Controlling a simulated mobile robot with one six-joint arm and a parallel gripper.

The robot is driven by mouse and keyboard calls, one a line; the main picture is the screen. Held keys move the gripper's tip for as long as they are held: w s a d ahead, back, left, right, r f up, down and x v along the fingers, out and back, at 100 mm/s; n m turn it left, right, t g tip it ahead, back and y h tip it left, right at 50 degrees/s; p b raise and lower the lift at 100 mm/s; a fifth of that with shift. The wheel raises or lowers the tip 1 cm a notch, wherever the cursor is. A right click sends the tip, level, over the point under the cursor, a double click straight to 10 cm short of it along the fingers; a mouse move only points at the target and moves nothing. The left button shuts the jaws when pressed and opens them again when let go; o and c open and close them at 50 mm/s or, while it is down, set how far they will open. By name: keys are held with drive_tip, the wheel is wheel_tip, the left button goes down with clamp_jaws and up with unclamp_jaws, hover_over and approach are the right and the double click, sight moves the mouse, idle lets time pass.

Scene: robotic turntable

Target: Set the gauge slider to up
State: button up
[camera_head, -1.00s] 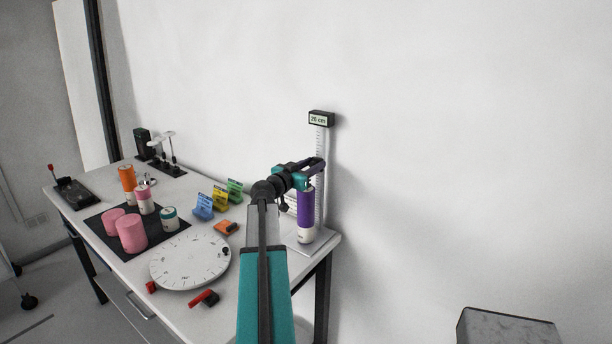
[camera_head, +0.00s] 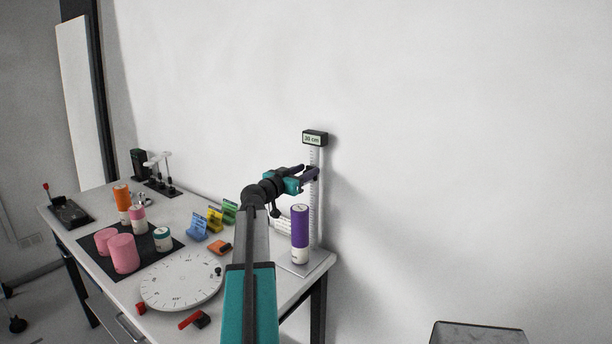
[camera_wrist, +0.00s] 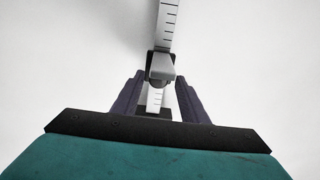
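The gauge (camera_head: 313,215) is a pale upright ruled post at the table's right end, with a dark display box (camera_head: 315,138) on top that seems to read 36 cm. My gripper (camera_head: 314,171) is at the upper part of the post, below the display. In the wrist view, the grey gauge slider (camera_wrist: 161,68) sits on the ruled post between the two dark fingers (camera_wrist: 160,82). The fingers stand apart, one on each side, with narrow gaps beside the slider. In the head view the gripper mostly hides the slider.
A purple and white cylinder (camera_head: 300,228) stands in front of the post, below my gripper. The wall is close behind the post. Space to the right is open.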

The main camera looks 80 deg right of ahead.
drive_tip(key=shift+f, duration=0.15)
drive_tip(key=shift+b+v, duration=0.55)
drive_tip(key=shift+v, duration=0.4)
drive_tip(key=b+v, duration=0.3)
drive_tip(key=v, duration=0.8)
drive_tip(key=shift+w+a+b, duration=0.2)
drive_tip(key=shift+a+b, duration=0.15)
drive_tip(key=shift+b, duration=0.05)
